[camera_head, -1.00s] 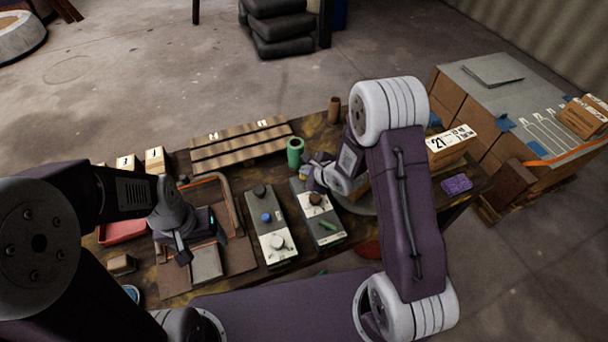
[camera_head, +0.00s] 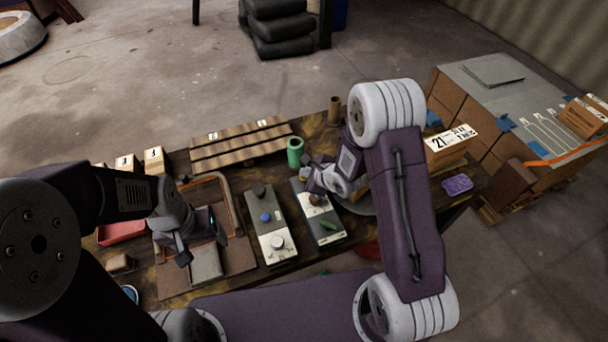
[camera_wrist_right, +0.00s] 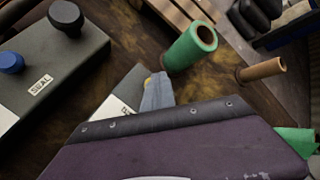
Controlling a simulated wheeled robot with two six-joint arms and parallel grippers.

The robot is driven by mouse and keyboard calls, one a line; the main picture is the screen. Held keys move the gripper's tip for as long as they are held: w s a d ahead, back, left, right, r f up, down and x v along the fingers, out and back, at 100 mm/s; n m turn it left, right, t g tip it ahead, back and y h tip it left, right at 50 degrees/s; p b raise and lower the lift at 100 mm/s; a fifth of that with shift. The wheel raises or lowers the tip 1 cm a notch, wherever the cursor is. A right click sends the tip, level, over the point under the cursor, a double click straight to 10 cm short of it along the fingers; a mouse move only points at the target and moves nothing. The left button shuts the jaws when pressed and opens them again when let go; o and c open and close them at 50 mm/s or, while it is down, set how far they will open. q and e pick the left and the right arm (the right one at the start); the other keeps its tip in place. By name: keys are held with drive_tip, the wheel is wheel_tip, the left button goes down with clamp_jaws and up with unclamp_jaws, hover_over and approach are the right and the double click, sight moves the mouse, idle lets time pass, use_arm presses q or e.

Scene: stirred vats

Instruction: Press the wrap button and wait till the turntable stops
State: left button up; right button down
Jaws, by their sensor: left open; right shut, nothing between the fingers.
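Two control boxes stand side by side at mid-table. The right control box (camera_head: 328,236) has a dark brown knob or button (camera_head: 316,199) near its middle. My right gripper (camera_head: 310,190) is shut and empty, low over the upper part of this box. In the wrist view its grey fingers (camera_wrist_right: 156,92) are beside a small yellow part; contact cannot be told. The grey turntable disc (camera_head: 367,207) is behind my right arm, mostly hidden, with part of a brown carton beside the gripper. My left gripper (camera_head: 202,246) is open and empty above the brown tray at left.
The left control box (camera_head: 265,228) has a black knob, a blue button and a pale knob; its label reads SEAL in the wrist view. A green roll (camera_head: 295,152) and a brown tube (camera_head: 334,109) stand behind. A numbered carton (camera_head: 450,145) and purple sponge (camera_head: 457,184) lie right.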

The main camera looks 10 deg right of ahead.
idle(0.3)
drive_tip(key=shift+r+p, duration=1)
drive_tip(key=shift+p, duration=0.2)
